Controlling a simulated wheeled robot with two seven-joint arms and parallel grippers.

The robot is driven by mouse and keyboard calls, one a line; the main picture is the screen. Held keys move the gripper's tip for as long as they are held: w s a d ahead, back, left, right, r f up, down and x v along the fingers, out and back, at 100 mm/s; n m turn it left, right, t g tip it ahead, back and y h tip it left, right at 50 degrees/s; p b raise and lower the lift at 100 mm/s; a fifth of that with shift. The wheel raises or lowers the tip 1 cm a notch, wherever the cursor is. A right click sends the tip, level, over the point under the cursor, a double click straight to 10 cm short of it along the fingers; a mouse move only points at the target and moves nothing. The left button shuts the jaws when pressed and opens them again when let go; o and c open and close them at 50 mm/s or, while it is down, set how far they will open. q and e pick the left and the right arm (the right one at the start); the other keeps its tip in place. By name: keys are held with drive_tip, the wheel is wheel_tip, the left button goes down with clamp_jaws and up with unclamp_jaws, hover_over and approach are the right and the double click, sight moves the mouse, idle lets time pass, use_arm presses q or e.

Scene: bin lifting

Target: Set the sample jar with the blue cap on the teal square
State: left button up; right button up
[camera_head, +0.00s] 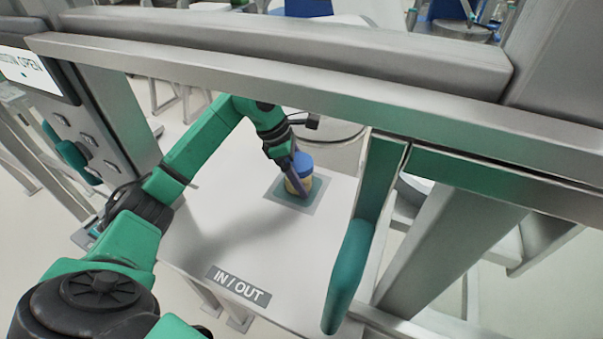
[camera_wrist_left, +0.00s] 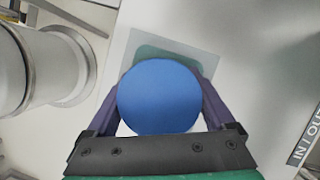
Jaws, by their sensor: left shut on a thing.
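The sample jar has a blue cap (camera_head: 303,160) and a tan body (camera_head: 293,186); it is upright. In the left wrist view the blue cap (camera_wrist_left: 159,97) fills the space between the fingers. My left gripper (camera_head: 298,175) is shut on the jar, one finger on each side of it. The teal square (camera_head: 312,192), on a grey plate, lies under and around the jar; in the left wrist view a part of the teal square (camera_wrist_left: 150,53) shows beyond the cap. I cannot tell whether the jar's base touches it. My right gripper is not in view.
The white table (camera_head: 220,230) carries an IN / OUT label (camera_head: 238,281) at its front edge and is otherwise clear. A grey frame beam (camera_head: 300,85) crosses above. A round metal vessel (camera_wrist_left: 40,65) is beside the table.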

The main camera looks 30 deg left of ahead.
use_arm(q)
drive_tip(key=shift+f, duration=0.1)
drive_tip(key=o, duration=1.4)
drive_tip(key=shift+o, duration=0.2)
drive_tip(key=shift+s+r, duration=0.1)
drive_tip(key=shift+r, duration=0.2)
drive_tip(key=shift+a+r, duration=0.2)
drive_tip(key=shift+r, duration=0.05)
drive_tip(key=b+v, duration=0.1)
drive_tip(key=v, duration=0.5)
drive_tip(key=shift+s+r+b, duration=0.1)
drive_tip(key=shift+r+b, duration=0.25)
